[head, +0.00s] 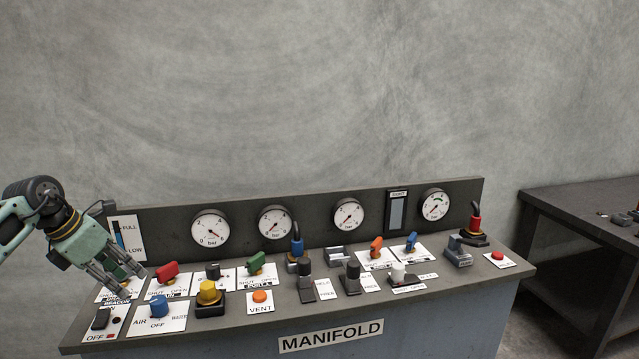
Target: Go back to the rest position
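My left gripper (122,283) comes in from the left and hangs over the left end of the manifold console (455,292). Its fingers point down and to the right, over a label with a dark green knob. I cannot tell whether the fingers touch the knob or how far apart they are. A red valve handle (167,271) stands just right of the fingertips, and a black rocker switch (101,319) lies below them. My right gripper is not in view.
The console carries several gauges (210,228) along its back panel. Knobs and switches crowd its top, among them a blue knob (159,306), a yellow knob (208,292) and a green handle (256,262). A dark table (577,203) stands at the right.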

